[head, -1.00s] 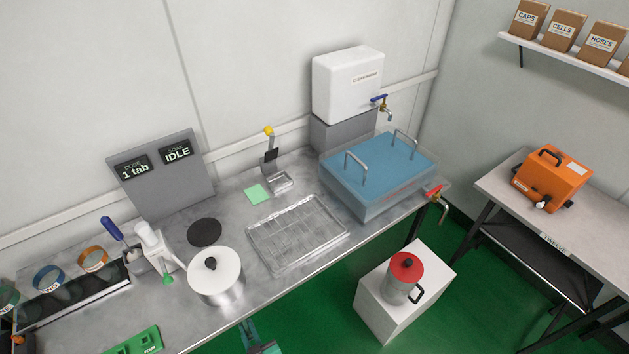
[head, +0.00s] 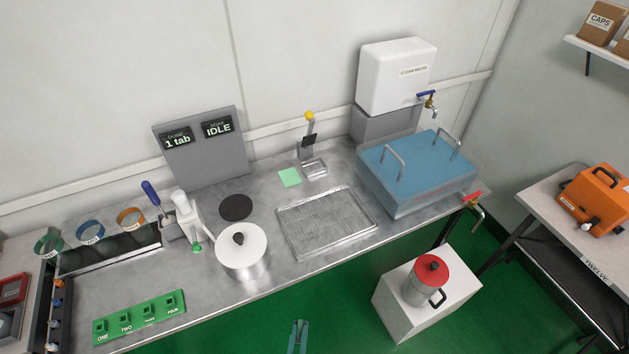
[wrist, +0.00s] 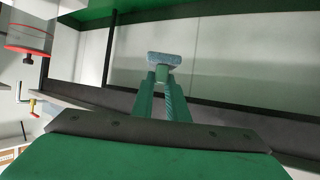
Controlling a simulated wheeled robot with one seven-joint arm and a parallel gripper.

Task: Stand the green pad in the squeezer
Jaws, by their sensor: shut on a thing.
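The green pad (head: 289,177) lies flat on the steel bench, left of a small metal device with a yellow-knobbed lever (head: 309,145), which looks like the squeezer. Nothing green shows in the device. My gripper (head: 298,324) is low at the bottom of the head view, in front of the bench and well away from the pad. In the wrist view its teal fingers are shut on a small pale blue block (wrist: 163,58). What that block is cannot be told clearly.
A wire-mesh tray (head: 325,222) lies in front of the device. A lidded pot (head: 242,250) stands left, a blue-lidded tank (head: 417,170) right. A red-lidded jug (head: 428,280) stands on a white block beyond the bench front. A green numbered strip (head: 138,318) lies front left.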

